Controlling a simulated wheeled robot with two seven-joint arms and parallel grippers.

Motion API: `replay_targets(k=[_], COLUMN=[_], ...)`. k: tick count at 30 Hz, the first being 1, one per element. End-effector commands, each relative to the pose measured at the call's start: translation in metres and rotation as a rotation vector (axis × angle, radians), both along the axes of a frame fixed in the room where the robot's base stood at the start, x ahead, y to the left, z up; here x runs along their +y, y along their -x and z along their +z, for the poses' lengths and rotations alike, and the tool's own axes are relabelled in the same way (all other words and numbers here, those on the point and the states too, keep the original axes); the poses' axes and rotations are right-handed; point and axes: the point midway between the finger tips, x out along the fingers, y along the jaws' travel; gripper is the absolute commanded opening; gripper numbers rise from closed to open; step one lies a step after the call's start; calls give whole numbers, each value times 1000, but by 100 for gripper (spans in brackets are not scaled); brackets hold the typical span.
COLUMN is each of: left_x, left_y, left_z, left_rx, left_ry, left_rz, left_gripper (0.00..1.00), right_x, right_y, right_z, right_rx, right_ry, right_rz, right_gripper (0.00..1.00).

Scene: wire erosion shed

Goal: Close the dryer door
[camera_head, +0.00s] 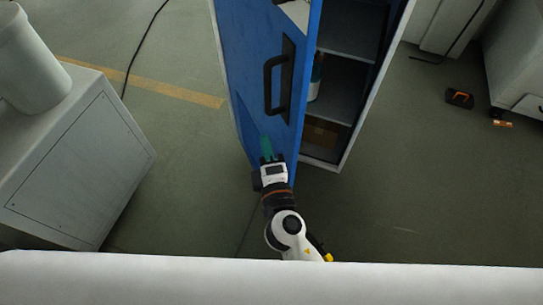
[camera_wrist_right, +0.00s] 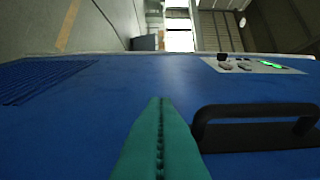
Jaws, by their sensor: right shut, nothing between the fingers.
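The blue dryer door (camera_head: 253,62) stands open in the head view, swung out to the left of the white cabinet body (camera_head: 378,88). It carries a black bar handle (camera_head: 273,84). My right gripper (camera_head: 267,148) is at the lower part of the door's outer face, below the handle. Its green fingers are shut with nothing between them. In the right wrist view the shut fingers (camera_wrist_right: 160,125) point along the blue door face (camera_wrist_right: 75,130), with the handle (camera_wrist_right: 255,120) to their right. I cannot tell whether the fingertips touch the door. My left gripper is not in view.
Shelves (camera_head: 345,88) inside the cabinet hold a bottle (camera_head: 316,78). A grey metal box (camera_head: 75,165) with a white cylinder (camera_head: 30,65) stands at the left. Floor on both sides of the cabinet is open.

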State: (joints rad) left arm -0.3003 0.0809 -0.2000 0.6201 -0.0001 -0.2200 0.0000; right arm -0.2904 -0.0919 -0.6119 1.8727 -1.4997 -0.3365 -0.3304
Motion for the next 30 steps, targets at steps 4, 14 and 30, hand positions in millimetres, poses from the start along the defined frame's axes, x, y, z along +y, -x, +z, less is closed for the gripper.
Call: replay_targets(k=[4,14,30], left_x=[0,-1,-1], left_y=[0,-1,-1], left_z=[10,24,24], left_rx=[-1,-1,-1], left_ry=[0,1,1], left_rz=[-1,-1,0], left_gripper=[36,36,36], right_x=[7,-26,-32], right_y=[-32,-50,-53], right_z=[3,0,-1], right_rx=[-1,2,1], right_ry=[-1,0,1], right_rz=[-1,0,5], right_gripper=[0,0,0])
